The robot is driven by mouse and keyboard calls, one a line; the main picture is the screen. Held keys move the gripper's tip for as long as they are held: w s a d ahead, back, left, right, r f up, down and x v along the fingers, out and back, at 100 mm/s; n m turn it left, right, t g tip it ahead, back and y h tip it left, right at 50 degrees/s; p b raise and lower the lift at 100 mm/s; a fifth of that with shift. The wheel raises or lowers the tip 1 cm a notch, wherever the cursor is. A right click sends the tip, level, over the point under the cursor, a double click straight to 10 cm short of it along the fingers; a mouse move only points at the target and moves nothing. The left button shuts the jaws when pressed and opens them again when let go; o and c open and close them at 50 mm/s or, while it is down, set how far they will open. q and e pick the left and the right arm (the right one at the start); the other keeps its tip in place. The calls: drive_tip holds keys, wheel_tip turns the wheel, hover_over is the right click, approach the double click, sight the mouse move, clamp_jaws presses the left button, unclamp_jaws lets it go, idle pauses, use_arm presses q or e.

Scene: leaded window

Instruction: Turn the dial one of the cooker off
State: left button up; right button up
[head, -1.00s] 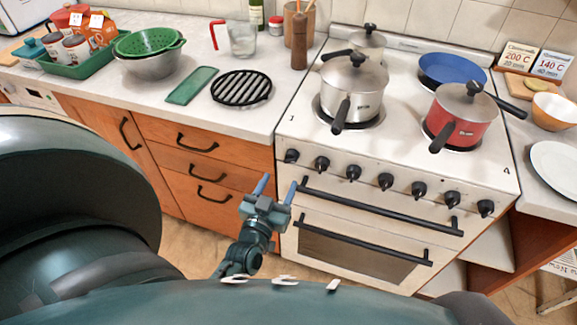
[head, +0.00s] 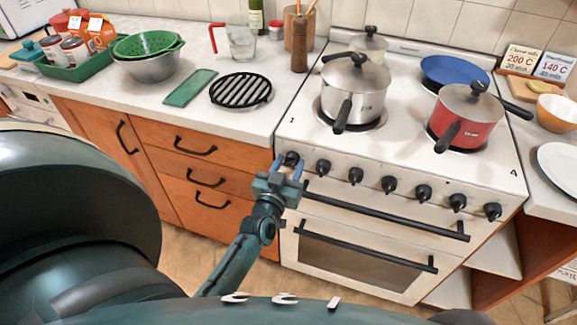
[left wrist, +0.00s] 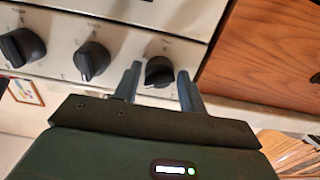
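The white cooker (head: 310,165) has a row of several black dials along its front panel. The leftmost dial (head: 291,159), nearest the wooden drawers, is by the fingertips of my left gripper (head: 288,168). In the left wrist view this dial (left wrist: 158,71) shows between the two spread fingers of my left gripper (left wrist: 157,85), with gaps on both sides. The fingers are open and point at the panel; I cannot tell how far they reach around the dial. The dial's pointer mark is too small to read. My right gripper is not in view.
A steel pot (head: 352,92), a red pot (head: 466,115), a smaller lidded pot (head: 369,45) and a blue pan (head: 453,71) stand on the hob. Oven handles (head: 385,212) stick out below the dials. Drawer handles (head: 196,149) lie to the left.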

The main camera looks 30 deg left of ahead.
use_arm(q)
drive_tip(key=c, duration=0.6)
drive_tip(key=n+p, duration=0.1)
drive_tip(key=n, duration=0.4)
drive_tip(key=shift+n, duration=0.3)
drive_tip(key=shift+c, duration=0.2)
drive_tip(key=n, duration=0.6)
drive_tip(key=shift+d, duration=0.1)
drive_tip(key=shift+n, duration=0.3)
drive_tip(key=o, duration=1)
